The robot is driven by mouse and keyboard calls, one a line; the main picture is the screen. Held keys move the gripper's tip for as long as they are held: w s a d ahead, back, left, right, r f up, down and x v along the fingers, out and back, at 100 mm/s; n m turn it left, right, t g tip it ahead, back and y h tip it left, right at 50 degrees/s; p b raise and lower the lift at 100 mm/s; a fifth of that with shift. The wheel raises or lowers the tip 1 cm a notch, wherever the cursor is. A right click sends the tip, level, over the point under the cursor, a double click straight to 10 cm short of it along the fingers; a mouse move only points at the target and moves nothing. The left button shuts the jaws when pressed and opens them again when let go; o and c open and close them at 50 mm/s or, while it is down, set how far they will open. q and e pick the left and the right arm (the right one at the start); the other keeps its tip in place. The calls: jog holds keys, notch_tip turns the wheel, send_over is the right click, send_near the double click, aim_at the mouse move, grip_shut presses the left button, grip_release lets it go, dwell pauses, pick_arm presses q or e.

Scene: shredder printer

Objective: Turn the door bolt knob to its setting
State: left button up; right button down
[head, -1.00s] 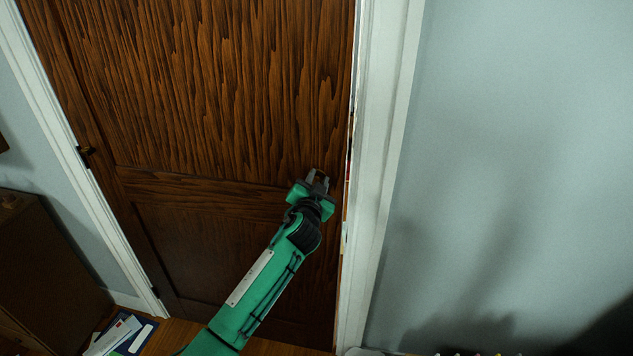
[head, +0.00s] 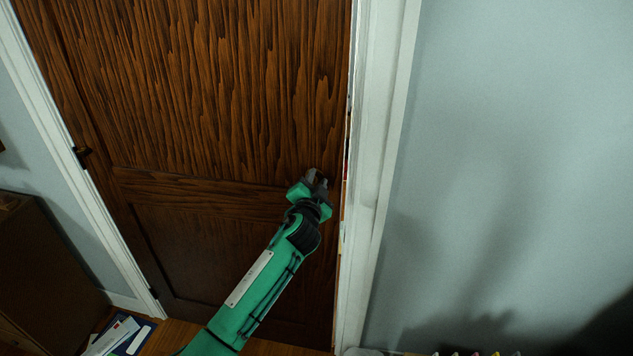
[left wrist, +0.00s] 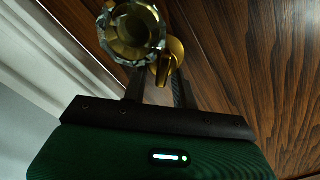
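The door (head: 210,90) is dark wood and stands in a white frame. In the left wrist view a round knob (left wrist: 132,30) of brass and glass stands at the top, close to the camera. A smaller brass bolt knob (left wrist: 168,62) is just right of it, partly covered by it. My left gripper (head: 317,180) is at the door's right edge. In the left wrist view its two fingers (left wrist: 157,80) are apart, with the lower end of the bolt knob between them, nearer the right finger. The fingertips are partly hidden. In the head view my gripper hides both knobs.
The white door frame (head: 372,170) runs close on the right of my gripper, with a grey wall beyond. A dark cabinet (head: 45,270) stands at the left. Papers (head: 115,338) lie at the lower left. Small coloured items show at the bottom edge.

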dwell(0.3)
pick_arm(q)
jog(key=s+a+b, duration=0.2)
jog(key=s+b, duration=0.1)
jog(key=s, duration=1)
jog(key=shift+s+a, duration=0.25)
jog(key=shift+a, duration=0.1)
jog(key=shift+c, duration=0.4)
